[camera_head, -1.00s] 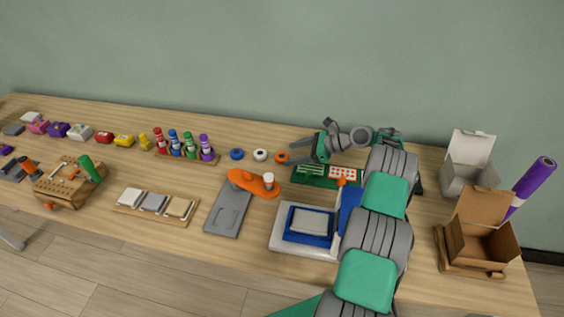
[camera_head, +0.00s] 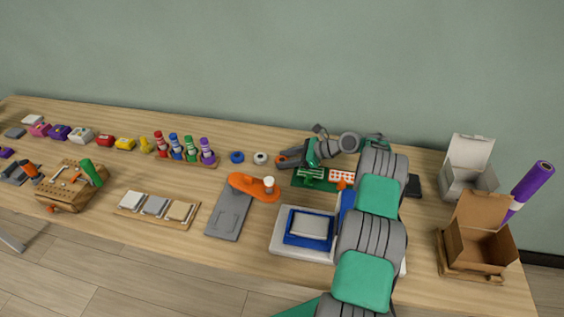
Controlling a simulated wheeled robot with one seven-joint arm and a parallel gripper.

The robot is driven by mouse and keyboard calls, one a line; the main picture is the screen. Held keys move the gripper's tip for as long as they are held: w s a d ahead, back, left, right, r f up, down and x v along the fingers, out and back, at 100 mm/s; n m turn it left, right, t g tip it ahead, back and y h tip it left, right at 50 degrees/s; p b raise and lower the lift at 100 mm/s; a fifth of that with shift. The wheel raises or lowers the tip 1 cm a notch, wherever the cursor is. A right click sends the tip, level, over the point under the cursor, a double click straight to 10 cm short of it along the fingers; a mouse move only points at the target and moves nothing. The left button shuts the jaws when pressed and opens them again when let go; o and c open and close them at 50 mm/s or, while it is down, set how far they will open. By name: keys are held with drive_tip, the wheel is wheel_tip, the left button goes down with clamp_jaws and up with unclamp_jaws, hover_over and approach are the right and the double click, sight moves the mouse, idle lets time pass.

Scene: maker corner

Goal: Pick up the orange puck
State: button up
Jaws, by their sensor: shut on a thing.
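The orange puck (camera_head: 282,158) is at the back of the table, at the right end of a short row of pucks. My gripper (camera_head: 285,159) is low at the back, pointing left, with its fingers shut on the orange puck. The fingers hide part of the puck. I cannot tell whether the puck still touches the table. My arm reaches in from the lower right.
A blue puck (camera_head: 237,157) and a white puck (camera_head: 260,158) stand just left of my gripper. An orange tool (camera_head: 253,186) on a grey plate (camera_head: 228,213) lies in front. Paint bottles (camera_head: 191,149) stand further left.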

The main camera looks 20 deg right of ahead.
drive_tip(key=c, duration=0.4)
drive_tip(key=shift+r, duration=0.1)
